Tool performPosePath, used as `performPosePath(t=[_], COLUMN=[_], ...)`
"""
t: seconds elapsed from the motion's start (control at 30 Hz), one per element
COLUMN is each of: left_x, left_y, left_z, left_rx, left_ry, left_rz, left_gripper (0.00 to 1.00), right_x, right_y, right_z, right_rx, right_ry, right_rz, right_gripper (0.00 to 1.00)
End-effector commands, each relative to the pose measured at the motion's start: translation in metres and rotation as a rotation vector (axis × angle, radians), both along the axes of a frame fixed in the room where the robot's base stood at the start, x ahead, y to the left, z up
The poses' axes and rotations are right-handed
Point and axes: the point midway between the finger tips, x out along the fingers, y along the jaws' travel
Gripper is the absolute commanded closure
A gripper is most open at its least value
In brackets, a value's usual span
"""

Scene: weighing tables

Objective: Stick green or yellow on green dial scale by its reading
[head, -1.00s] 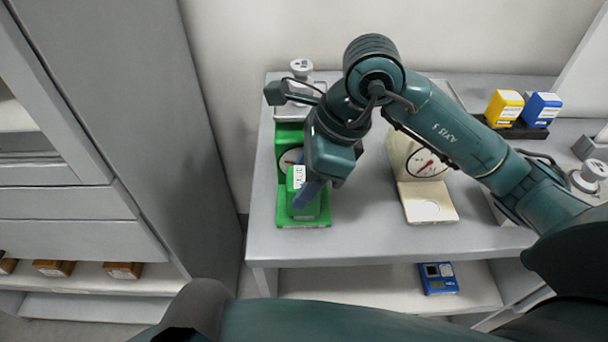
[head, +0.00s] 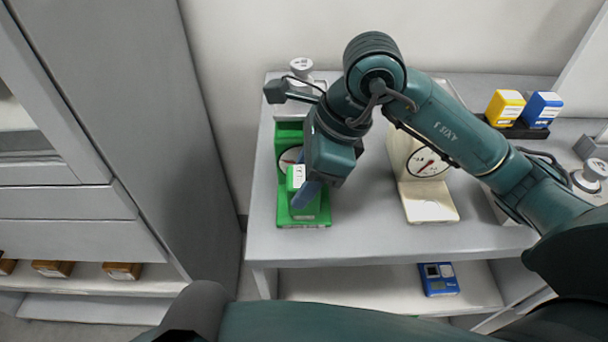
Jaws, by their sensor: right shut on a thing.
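The green dial scale (head: 288,133) stands at the left end of the table, its dial partly hidden by my right arm. My right gripper (head: 307,194) reaches down over its front part and is shut on a green block (head: 296,183) with a white label on top. The block is at the scale's platform, in front of the dial; I cannot tell whether it touches it. The dial reading is not legible. A yellow block (head: 504,107) with a white top stands in a dark holder (head: 515,131) at the back right. My left gripper is not in view.
A cream dial scale (head: 430,205) stands mid-table, with clear tabletop (head: 365,225) between it and the green one. A blue block (head: 542,109) sits beside the yellow one. A blue device (head: 438,279) lies on the lower shelf. A grey cabinet (head: 110,100) rises at left.

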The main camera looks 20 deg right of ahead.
Motion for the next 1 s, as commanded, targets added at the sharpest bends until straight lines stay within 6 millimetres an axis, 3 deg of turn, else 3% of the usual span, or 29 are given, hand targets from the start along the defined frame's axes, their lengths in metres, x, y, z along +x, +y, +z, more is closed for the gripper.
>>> performPosePath(t=[0.53, 1.0], left_x=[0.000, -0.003], left_y=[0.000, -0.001], left_z=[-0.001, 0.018], left_rx=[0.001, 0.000], left_ry=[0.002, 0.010], left_rz=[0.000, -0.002], left_gripper=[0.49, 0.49], right_x=[-0.002, 0.000], right_y=[0.000, 0.000], right_z=[-0.003, 0.036], right_rx=[-0.007, -0.003], right_ry=[0.010, 0.001], right_rz=[0.002, 0.001], right_gripper=[0.73, 0.73])
